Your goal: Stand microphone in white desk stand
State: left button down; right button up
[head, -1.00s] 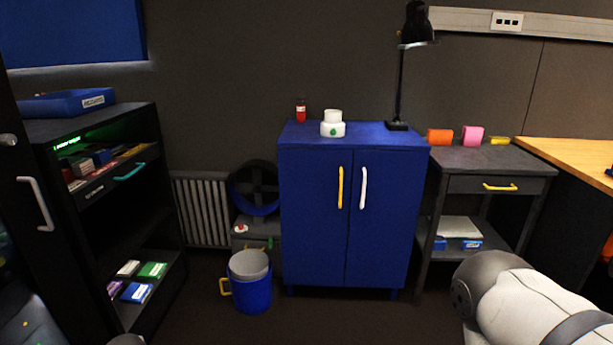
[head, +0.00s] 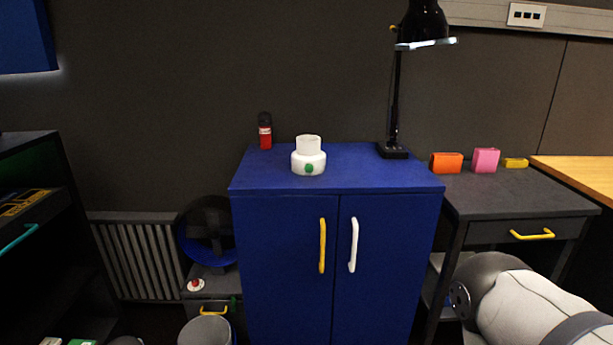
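A white round stand-like piece (head: 309,160) with a narrower raised collar and a green dot on its front sits upright on top of the blue cabinet (head: 285,215). It looks like the white desk stand. A small red cylinder with a black top and a pale label (head: 265,131) stands behind it to the left, near the cabinet's back edge. I cannot tell whether it is the microphone; nothing else in view is clearly one. Neither gripper is in view. Only a white and grey link of my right arm shows at the lower right.
A black desk lamp (head: 394,149) stands at the cabinet's back right. A dark side table (head: 520,196) holds orange, pink and yellow blocks. A dark shelf (head: 30,160) is at left. The cabinet top's front right is clear.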

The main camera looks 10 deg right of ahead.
aim_at(308, 152)
jog(key=i+l, duration=0.15)
jog(key=l, duration=0.2)
jog(key=i+l, duration=0.2)
jog(key=l, duration=0.15)
jog(key=i+l+z, duration=0.1)
jog(key=l, duration=0.25)
